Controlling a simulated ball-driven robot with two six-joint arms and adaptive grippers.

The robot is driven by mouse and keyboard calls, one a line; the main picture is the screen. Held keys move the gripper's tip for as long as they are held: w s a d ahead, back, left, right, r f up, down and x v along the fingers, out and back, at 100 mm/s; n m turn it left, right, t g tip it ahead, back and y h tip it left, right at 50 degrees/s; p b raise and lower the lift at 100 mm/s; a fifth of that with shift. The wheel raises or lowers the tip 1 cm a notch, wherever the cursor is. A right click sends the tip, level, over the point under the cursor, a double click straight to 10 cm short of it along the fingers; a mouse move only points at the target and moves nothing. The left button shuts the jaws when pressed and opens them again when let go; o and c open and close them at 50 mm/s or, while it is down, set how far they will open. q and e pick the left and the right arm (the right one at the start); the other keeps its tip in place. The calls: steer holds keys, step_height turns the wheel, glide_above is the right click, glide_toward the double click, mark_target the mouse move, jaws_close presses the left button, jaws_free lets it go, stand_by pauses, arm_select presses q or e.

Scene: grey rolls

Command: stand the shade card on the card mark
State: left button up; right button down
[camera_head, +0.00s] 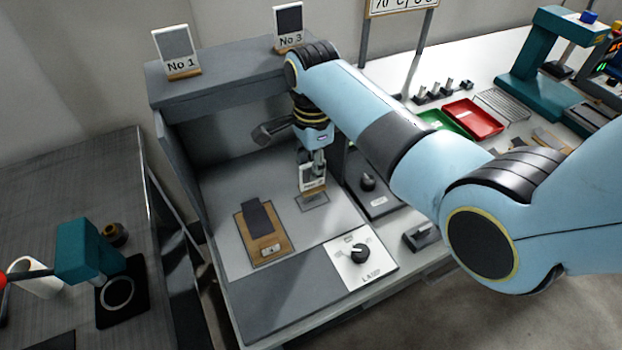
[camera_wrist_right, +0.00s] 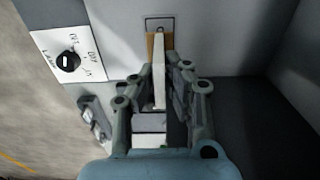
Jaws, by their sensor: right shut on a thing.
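The shade card (camera_head: 309,185) is a small white card with a dark patch and a wooden foot. My right gripper (camera_head: 317,165) is shut on it and holds it upright inside the grey booth. In the right wrist view the card (camera_wrist_right: 159,85) shows edge-on between the fingers (camera_wrist_right: 160,95), with its wooden foot beyond them. The card mark (camera_head: 312,201) is a dark-outlined rectangle on the booth floor, just in front of the card in the head view. Part of a mark outline (camera_wrist_right: 160,20) also shows beyond the foot in the wrist view. My left gripper is not in view.
A wooden board (camera_head: 265,247) with a dark swatch lies left of the mark. A white dial panel (camera_head: 361,259) is at the booth's front. Cards No 1 (camera_head: 177,51) and No 3 (camera_head: 288,26) stand on the booth top. The booth wall is close behind.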

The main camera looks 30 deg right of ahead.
mark_target(312, 186)
step_height(312, 186, down, 4)
steer(key=shift+f, duration=0.25)
steer(key=c, duration=1.4)
jaws_free()
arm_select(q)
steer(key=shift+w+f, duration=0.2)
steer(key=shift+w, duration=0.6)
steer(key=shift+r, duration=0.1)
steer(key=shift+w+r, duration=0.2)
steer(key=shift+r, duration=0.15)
arm_select(e)
step_height(312, 186, up, 12)
steer(key=shift+r, duration=0.15)
